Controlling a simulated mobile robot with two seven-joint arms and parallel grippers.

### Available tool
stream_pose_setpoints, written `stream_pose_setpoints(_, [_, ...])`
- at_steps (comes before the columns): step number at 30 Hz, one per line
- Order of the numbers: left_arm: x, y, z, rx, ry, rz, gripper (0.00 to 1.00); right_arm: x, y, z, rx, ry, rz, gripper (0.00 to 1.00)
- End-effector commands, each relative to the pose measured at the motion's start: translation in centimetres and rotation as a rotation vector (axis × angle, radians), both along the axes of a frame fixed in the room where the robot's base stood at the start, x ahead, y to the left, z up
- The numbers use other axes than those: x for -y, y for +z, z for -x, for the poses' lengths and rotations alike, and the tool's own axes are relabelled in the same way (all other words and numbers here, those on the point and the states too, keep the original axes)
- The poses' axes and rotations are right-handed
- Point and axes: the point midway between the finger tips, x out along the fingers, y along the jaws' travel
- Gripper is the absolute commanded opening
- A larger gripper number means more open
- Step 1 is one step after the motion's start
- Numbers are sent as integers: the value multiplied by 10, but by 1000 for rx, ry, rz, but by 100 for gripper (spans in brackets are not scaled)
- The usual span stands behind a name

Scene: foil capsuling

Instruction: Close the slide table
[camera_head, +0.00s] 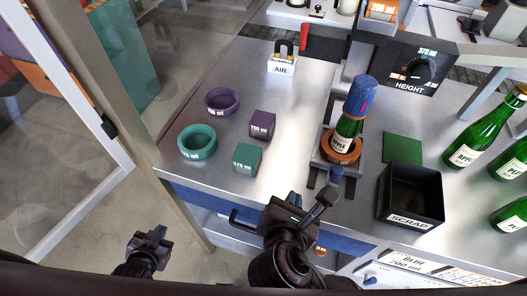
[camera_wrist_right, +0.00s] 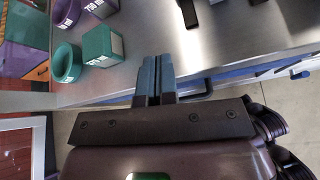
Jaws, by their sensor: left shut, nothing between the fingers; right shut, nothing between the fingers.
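The slide table (camera_head: 323,157) is a metal plate on dark rails on the workbench, carrying an orange-brown ring (camera_head: 333,148) with a green bottle (camera_head: 347,128) capped in blue foil. A dark round knob (camera_head: 336,173) on a stem is at its front, near the bench edge. My right gripper (camera_head: 293,199) is shut and empty at the front bench edge, left of the knob and apart from it. In the right wrist view its closed fingers (camera_wrist_right: 158,72) point at the bench surface. My left gripper (camera_head: 151,235) is shut and empty, low at the left over the floor.
Purple and teal rings (camera_head: 197,142) and blocks (camera_head: 247,158) stand on the bench at left. A black scrap bin (camera_head: 411,192), green pad (camera_head: 403,148) and several bottles are at right. A height dial (camera_head: 412,69) stands behind. A drawer handle (camera_head: 240,222) juts below the edge.

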Motion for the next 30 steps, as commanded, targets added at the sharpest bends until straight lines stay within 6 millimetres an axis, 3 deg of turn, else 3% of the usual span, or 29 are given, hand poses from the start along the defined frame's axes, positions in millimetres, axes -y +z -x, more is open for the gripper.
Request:
stream_pose_setpoints(6, [2,4,-3,38,107,171,0,12,-3,5,-78,44,229,0])
stream_pose_setpoints(14, [2,4,-3,38,130,205,0,15,-9,-4,-88,70,272,0])
stream_pose_setpoints(30, [2,3,-4,40,128,202,0,36,-54,-80,-88,70,268,0])
